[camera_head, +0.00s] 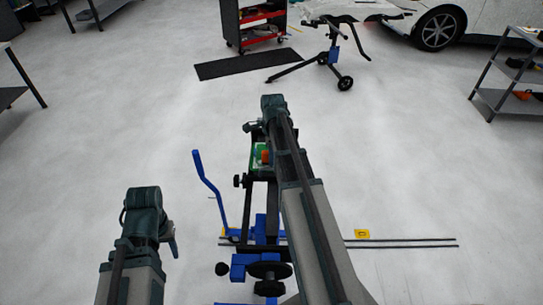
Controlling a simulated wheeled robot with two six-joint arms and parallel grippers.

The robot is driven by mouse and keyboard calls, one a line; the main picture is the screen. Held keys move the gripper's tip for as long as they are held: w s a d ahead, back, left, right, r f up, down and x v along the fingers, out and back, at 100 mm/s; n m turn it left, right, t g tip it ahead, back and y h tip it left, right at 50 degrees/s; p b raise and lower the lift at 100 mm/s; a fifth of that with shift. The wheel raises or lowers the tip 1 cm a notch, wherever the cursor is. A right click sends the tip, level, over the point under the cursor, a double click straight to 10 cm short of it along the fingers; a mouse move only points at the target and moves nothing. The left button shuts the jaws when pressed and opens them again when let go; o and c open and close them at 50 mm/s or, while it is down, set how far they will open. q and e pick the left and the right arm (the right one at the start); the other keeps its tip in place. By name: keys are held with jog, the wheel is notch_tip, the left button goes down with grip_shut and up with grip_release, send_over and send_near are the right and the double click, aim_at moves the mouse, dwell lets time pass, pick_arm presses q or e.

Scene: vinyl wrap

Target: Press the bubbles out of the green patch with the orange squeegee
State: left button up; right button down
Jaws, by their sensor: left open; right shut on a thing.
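The green patch (257,168) shows as a small area on top of a dark-framed blue stand, just left of my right forearm. The orange squeegee (265,156) is a small orange spot over the patch. My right gripper (262,147) is shut on the squeegee at the patch, and my arm hides most of its jaws. I cannot tell whether the squeegee touches the patch, and no bubbles can be made out at this size. My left gripper (172,245) is open and empty, low at the left, well apart from the stand.
The blue stand (238,265) has a tall lever (207,180) rising between my arms. Thin dark rods and a yellow tag (362,234) lie on the right. A red-and-black tool cart (253,25), black mat (248,63), wheeled stand (333,60), car and shelves stand farther back. The floor between is clear.

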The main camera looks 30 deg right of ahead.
jog(key=shift+s+a, duration=0.2)
jog(key=shift+s, duration=0.1)
notch_tip(320, 180, up, 7)
jog(key=p, duration=0.7)
jog(key=shift+f, duration=0.15)
notch_tip(320, 180, down, 3)
jog(key=b, duration=0.3)
jog(key=shift+f+b, duration=0.2)
jog(key=shift+b, duration=0.15)
jog(key=shift+r, duration=0.1)
